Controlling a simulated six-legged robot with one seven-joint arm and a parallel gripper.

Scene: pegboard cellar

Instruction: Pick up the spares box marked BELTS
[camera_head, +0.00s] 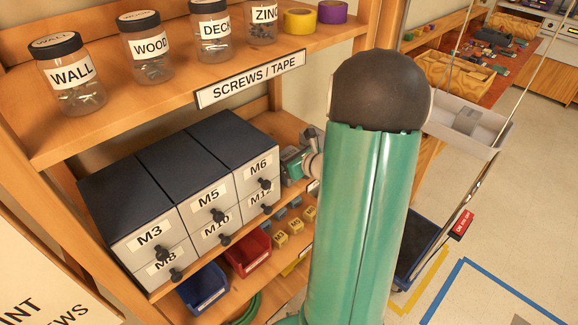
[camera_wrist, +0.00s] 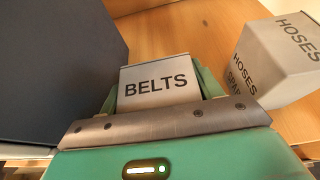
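The spares box marked BELTS (camera_wrist: 156,86) is a small grey box with black letters on its near face. In the wrist view it sits between the two green fingers of my gripper (camera_wrist: 160,92), one at each side. The fingers look very close to its sides; I cannot tell whether they press on it. The underside of the box is hidden behind my gripper. In the head view my gripper (camera_head: 302,162) is on the middle shelf, right of the drawer cabinet, partly hidden by my green arm; the box cannot be made out there.
A grey HOSES box (camera_wrist: 278,62) stands close on the right in the wrist view. The dark drawer cabinet (camera_head: 185,180) is close on the left. The SCREWS / TAPE shelf (camera_head: 250,77) with jars is overhead. Red (camera_head: 247,251) and blue (camera_head: 203,288) bins are below.

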